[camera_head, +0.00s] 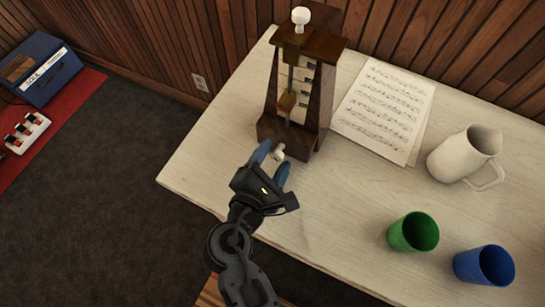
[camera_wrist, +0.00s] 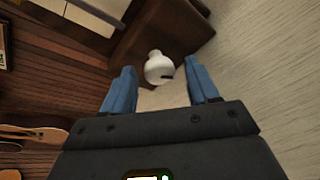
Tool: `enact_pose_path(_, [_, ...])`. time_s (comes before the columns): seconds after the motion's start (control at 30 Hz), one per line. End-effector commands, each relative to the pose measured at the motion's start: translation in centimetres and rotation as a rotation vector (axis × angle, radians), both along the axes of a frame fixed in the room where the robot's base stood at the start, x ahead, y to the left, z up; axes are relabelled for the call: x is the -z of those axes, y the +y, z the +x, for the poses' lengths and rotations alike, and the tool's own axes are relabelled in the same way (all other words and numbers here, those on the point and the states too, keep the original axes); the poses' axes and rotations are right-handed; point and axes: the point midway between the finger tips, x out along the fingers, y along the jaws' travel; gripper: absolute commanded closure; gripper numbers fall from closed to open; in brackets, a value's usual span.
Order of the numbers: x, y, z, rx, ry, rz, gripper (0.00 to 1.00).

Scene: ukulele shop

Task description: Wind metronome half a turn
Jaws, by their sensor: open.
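A dark wooden metronome (camera_head: 299,139) with a pale scale and a pendulum stands upright at the far left of the table. A white knob tops it (camera_head: 301,16). A second white knob (camera_head: 278,152) sticks out low on its near side; this winding knob also shows in the wrist view (camera_wrist: 158,68). My gripper (camera_head: 272,159) is open at the foot of the metronome, with its blue fingertips either side of the low knob. In the wrist view my gripper (camera_wrist: 161,88) shows a gap between each finger and the knob.
Sheet music (camera_head: 385,110) lies right of the metronome on the pale table (camera_head: 230,165). A white pitcher (camera_head: 462,155), a green cup (camera_head: 413,232) and a blue cup (camera_head: 484,265) stand further right. The panelled wall is close behind the metronome. The table's left edge is near my arm.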

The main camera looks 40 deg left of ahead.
Motion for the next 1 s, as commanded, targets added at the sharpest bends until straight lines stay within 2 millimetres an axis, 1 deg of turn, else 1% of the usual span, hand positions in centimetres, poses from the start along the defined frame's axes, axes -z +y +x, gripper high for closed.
enact_pose_path(0.03, [0.0,0.0,-0.01,0.0,0.0,0.0,0.43])
enact_pose_path(0.07, [-0.01,-0.01,0.0,0.0,0.0,0.0,0.45])
enact_pose_path(0.5, [0.02,-0.05,-0.01,0.001,0.001,0.0,0.88])
enact_pose_path(0.6, [0.04,-0.07,-0.01,0.001,0.001,-0.001,0.95])
enact_pose_path(0.77, [0.32,-0.24,0.11,0.005,0.01,0.04,0.95])
enact_pose_path(1.0, [0.7,-0.44,0.2,0.007,0.062,0.256,0.95])
